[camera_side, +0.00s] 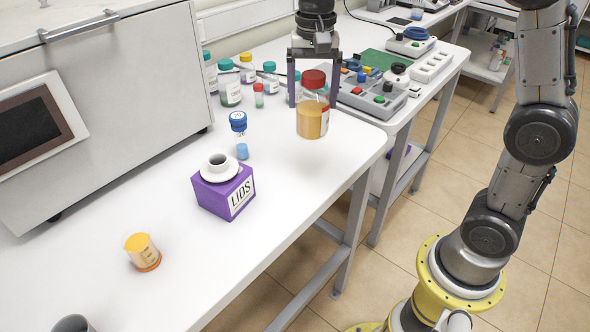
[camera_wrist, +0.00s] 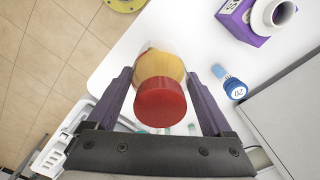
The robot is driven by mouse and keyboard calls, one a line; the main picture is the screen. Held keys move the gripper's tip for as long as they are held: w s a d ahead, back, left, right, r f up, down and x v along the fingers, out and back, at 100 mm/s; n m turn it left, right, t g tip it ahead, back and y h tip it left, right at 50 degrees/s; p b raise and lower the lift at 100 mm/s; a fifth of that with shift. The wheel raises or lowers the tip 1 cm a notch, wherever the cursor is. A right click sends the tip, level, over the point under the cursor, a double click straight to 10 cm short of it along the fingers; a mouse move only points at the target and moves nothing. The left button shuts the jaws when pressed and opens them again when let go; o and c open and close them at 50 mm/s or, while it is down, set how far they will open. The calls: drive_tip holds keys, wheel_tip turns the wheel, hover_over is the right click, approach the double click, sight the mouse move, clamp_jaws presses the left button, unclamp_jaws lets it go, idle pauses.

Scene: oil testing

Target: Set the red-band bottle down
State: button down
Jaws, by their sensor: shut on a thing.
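The red-band bottle (camera_side: 312,112) has a red cap and amber liquid inside. It hangs upright between the fingers of my gripper (camera_side: 309,92), above the white table near its right edge. My gripper is shut on it. In the wrist view the red cap of the bottle (camera_wrist: 160,99) faces the camera, with the amber body beyond it. The two dark fingers of my gripper (camera_wrist: 160,97) flank the bottle. A gap seems to show between the bottle's base and the white table (camera_side: 270,215).
A purple LIDS box (camera_side: 222,190) and a small blue-capped vial (camera_side: 239,135) stand to the left. Several capped bottles and an electronics panel (camera_side: 373,95) lie behind. The table's right edge is close.

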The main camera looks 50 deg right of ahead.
sight(316, 104)
drive_tip(key=s+a+r+m, duration=0.15)
drive_tip(key=s+m, duration=0.45)
drive_tip(key=s, duration=0.6)
drive_tip(key=w+f, duration=0.3)
drive_tip(key=w, duration=0.1)
drive_tip(key=w+f, duration=0.4)
drive_tip(key=w, duration=0.1)
drive_tip(key=w+a+f, duration=0.1)
drive_tip(key=w+f, duration=0.3)
drive_tip(key=w, duration=0.1)
drive_tip(key=shift+f, duration=0.7)
drive_tip(key=shift+r, duration=0.6)
drive_tip(key=s+r, duration=0.1)
drive_tip(key=r, duration=0.1)
drive_tip(key=s+r, duration=0.3)
drive_tip(key=r, duration=0.2)
drive_tip(key=shift+s+d, duration=0.2)
drive_tip(key=s+r, duration=0.3)
drive_tip(key=s, duration=0.5)
drive_tip(key=shift+d+r, duration=0.3)
drive_tip(key=shift+r, duration=0.1)
